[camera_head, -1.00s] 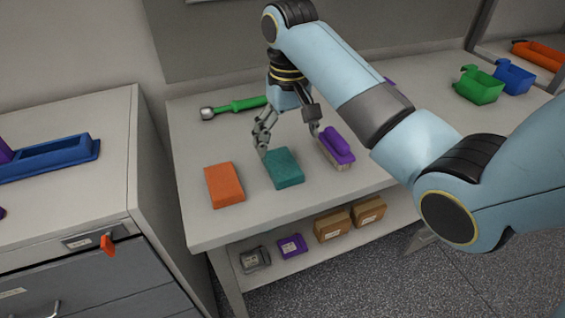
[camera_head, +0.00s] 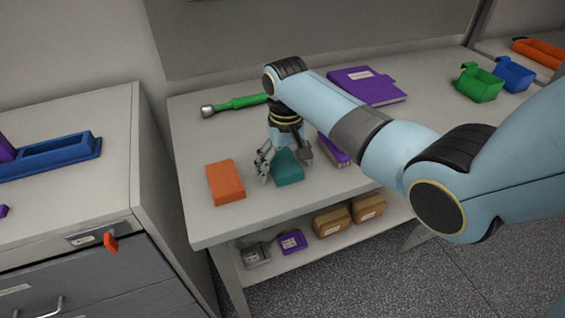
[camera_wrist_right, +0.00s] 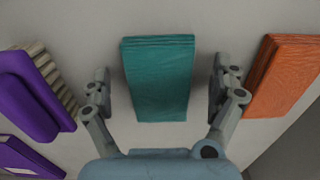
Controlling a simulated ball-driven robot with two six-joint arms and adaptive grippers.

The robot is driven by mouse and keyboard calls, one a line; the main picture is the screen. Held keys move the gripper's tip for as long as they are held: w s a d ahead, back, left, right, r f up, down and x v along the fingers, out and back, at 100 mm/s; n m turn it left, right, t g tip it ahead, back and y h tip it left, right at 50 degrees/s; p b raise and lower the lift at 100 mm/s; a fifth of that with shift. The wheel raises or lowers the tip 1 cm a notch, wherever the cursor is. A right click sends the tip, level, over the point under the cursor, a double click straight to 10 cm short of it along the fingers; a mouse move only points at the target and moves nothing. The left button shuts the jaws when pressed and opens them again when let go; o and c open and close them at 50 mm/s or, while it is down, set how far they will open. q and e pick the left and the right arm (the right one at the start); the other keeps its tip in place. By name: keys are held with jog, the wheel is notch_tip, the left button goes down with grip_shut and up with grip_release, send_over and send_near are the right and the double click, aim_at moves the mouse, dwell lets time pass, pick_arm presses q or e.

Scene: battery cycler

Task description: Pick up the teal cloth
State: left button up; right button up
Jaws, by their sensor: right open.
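The teal cloth (camera_head: 288,169) is a folded block lying on the light grey table, partly hidden by my right gripper in the head view. In the right wrist view the teal cloth (camera_wrist_right: 160,78) lies between the two spread fingers, with a small gap on each side. My right gripper (camera_head: 283,168) points down at the cloth; it also shows in the right wrist view (camera_wrist_right: 161,95), open and empty. My left gripper is out of view.
An orange block-like cloth (camera_head: 225,183) lies left of the teal cloth. A purple brush (camera_wrist_right: 38,92) lies on its other side. A green-handled tool (camera_head: 235,104) and a purple binder (camera_head: 367,86) lie behind. Green (camera_head: 480,83) and blue (camera_head: 513,75) bins stand at the right.

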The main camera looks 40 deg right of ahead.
aim_at(285, 165)
jog(key=c, duration=1.2)
jog(key=shift+r, duration=0.1)
notch_tip(285, 165, up, 4)
jog(key=shift+r, duration=0.15)
jog(key=s+a+r, duration=0.1)
jog(key=s+r, duration=0.1)
jog(key=s, duration=0.1)
jog(key=s+a+r, duration=0.1)
jog(key=s+r, duration=0.1)
jog(key=s, duration=0.2)
jog(key=s+a+r, duration=0.1)
jog(key=s+r, duration=0.1)
jog(key=s, duration=0.2)
jog(key=shift+s+a+r, duration=0.1)
jog(key=shift+r, duration=0.2)
